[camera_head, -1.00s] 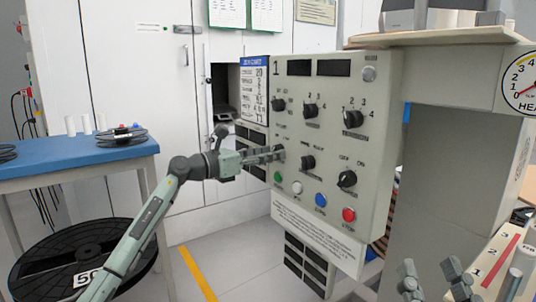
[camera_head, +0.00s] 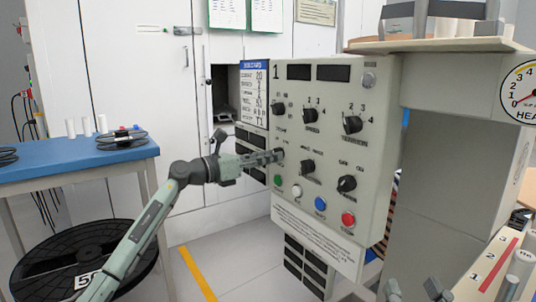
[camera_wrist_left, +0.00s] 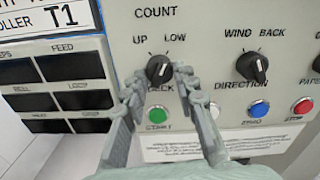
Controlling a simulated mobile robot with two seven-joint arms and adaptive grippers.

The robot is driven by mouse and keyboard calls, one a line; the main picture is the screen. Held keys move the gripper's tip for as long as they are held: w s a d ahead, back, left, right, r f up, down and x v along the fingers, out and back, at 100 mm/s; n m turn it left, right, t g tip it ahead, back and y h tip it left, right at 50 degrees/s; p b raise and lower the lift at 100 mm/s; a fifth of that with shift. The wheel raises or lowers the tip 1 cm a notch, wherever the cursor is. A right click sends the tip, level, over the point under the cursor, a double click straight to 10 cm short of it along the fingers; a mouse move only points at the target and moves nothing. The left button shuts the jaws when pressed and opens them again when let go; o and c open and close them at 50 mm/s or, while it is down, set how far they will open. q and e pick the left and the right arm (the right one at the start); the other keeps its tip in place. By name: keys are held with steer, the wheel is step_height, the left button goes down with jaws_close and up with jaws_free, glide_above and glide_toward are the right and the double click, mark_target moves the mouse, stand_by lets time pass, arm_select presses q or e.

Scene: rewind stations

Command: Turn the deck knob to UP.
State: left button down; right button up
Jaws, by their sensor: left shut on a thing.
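The deck knob (camera_wrist_left: 158,68) is a small black knob on the grey control panel, with UP printed at its upper left, LOW at its upper right and DECK below. Its light pointer line seems to lean to the upper right, towards LOW. My left gripper (camera_wrist_left: 159,84) has its fingers on both sides of the knob and is shut on it. In the head view my left gripper (camera_head: 274,156) reaches the panel's left side and its tips hide the knob. My right gripper (camera_head: 415,291) shows at the bottom edge, its fingers apart and partly cut off.
The direction knob (camera_wrist_left: 252,68) is to the right of the deck knob. A green button (camera_wrist_left: 167,113) sits just below it, with blue and red buttons further right. A blue table (camera_head: 60,158) with spools stands at the left; a large black reel (camera_head: 60,250) is below it.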

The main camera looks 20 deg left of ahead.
steer(key=s+d+f+m+g+h+p, duration=0.15)
steer(key=d+f+g+h, duration=0.35)
steer(key=f, duration=0.5)
steer(key=s+d+f+n+g+h+p, duration=0.1)
steer(key=s+d+f+g+h+p, duration=0.15)
steer(key=d+f+g, duration=0.6)
steer(key=s+d+f+m+g+h+p, duration=0.25)
steer(key=s+d+f, duration=0.35)
steer(key=s, duration=0.3)
arm_select(q)
steer(key=shift+r+n+p, duration=0.1)
steer(key=shift+n+p, duration=3.35)
steer(key=shift+n, duration=2.25)
arm_select(e)
step_height(320, 180, down, 16)
steer(key=w+n+g+y, duration=0.1)
steer(key=shift+w+a+r+g+y, duration=0.2)
steer(key=shift+w+g+y, duration=0.1)
steer(key=shift+w, duration=0.1)
arm_select(q)
steer(key=c, duration=1.2)
jaws_free()
steer(key=shift+s, duration=0.1)
